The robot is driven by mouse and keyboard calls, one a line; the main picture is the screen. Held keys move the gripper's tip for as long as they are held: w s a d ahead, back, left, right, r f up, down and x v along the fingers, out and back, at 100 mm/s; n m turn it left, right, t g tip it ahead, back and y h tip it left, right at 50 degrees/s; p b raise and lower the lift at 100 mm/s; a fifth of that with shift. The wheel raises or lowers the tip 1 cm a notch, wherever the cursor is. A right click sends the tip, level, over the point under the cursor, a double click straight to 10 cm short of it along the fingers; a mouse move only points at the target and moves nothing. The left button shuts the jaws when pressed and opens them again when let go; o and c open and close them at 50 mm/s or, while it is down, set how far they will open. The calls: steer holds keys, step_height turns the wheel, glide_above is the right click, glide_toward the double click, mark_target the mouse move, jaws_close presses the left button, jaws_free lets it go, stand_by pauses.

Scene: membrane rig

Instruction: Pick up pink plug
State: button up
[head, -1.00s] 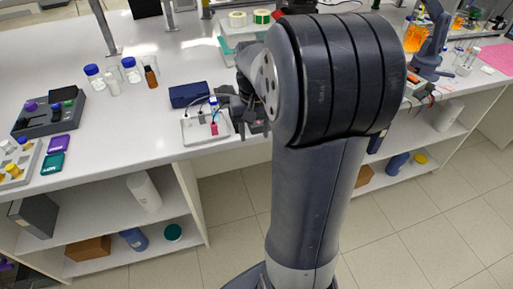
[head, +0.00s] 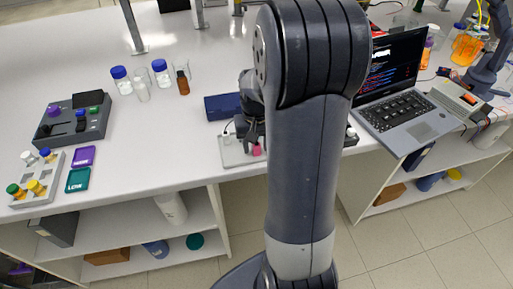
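The pink plug (head: 256,150) is a small bright pink piece at the white tray (head: 232,158) near the front edge of the bench. My gripper (head: 252,135) is dark and points down over the tray, just above the plug in the picture. Its fingers are small and dark here, and my own arm covers the right side of the tray. I cannot tell whether the fingers touch the plug or how far apart they are.
A dark blue box (head: 222,106) stands right behind the tray. An open laptop (head: 405,105) is to the right of my arm. A grey control box (head: 72,120) and capped bottles (head: 121,80) stand to the left.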

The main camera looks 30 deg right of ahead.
jaws_close()
steer(key=shift+r, duration=0.1)
step_height(320, 180, up, 10)
steer(key=shift+f, duration=0.1)
stand_by(0.5)
